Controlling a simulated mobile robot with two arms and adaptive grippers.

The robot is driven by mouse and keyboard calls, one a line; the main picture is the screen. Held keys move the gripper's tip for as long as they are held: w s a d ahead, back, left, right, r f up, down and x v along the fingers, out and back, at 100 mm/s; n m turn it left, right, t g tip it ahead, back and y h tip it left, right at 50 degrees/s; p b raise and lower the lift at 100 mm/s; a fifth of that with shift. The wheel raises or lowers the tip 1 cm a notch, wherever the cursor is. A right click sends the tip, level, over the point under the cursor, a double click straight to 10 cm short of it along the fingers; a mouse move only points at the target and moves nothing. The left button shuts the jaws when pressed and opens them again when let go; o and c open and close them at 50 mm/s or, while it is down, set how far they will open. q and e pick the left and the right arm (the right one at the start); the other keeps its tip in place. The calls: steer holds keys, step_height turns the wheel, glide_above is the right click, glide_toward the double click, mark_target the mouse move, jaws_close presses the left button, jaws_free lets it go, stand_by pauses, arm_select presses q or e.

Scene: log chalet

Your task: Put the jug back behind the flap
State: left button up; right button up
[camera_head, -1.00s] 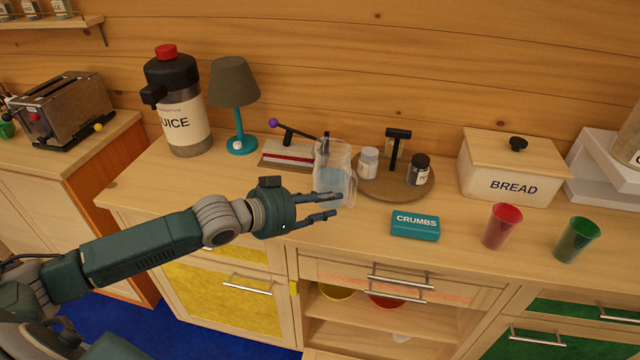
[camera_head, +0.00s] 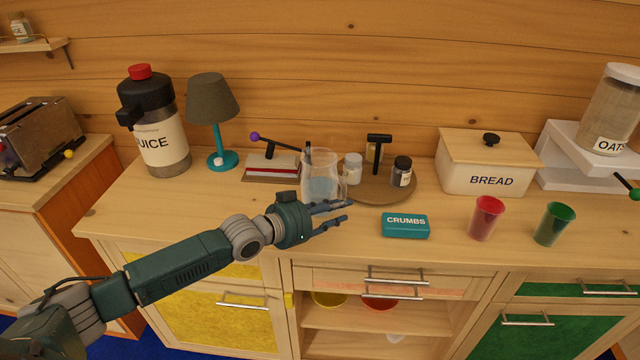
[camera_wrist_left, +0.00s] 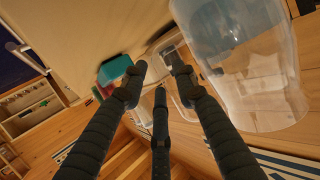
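The clear, empty-looking jug (camera_head: 322,178) stands upright on the counter, left of the round wooden tray. My left gripper (camera_head: 338,213) is at the counter's front side, just in front of the jug, fingers spread with nothing between them. In the left wrist view the jug (camera_wrist_left: 250,65) is large at upper right, beside the open fingers (camera_wrist_left: 157,80) and not between them. Below the counter is a wooden front panel (camera_head: 330,279) with bar handles, above an open compartment; I cannot tell if it is the flap. My right gripper is not in view.
The teal CRUMBS box (camera_head: 405,225) lies right of my left gripper. The round tray (camera_head: 385,193) holds small jars. A red cup (camera_head: 487,218), a green cup (camera_head: 554,224) and the bread box (camera_head: 487,180) stand farther right. A lamp (camera_head: 213,110) and juice dispenser (camera_head: 155,125) stand left.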

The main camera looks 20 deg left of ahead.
arm_select(q)
steer(key=x, duration=0.3)
steer(key=shift+s+a, duration=0.1)
jaws_close()
steer(key=shift+r, duration=0.35)
steer(key=shift+r, duration=0.1)
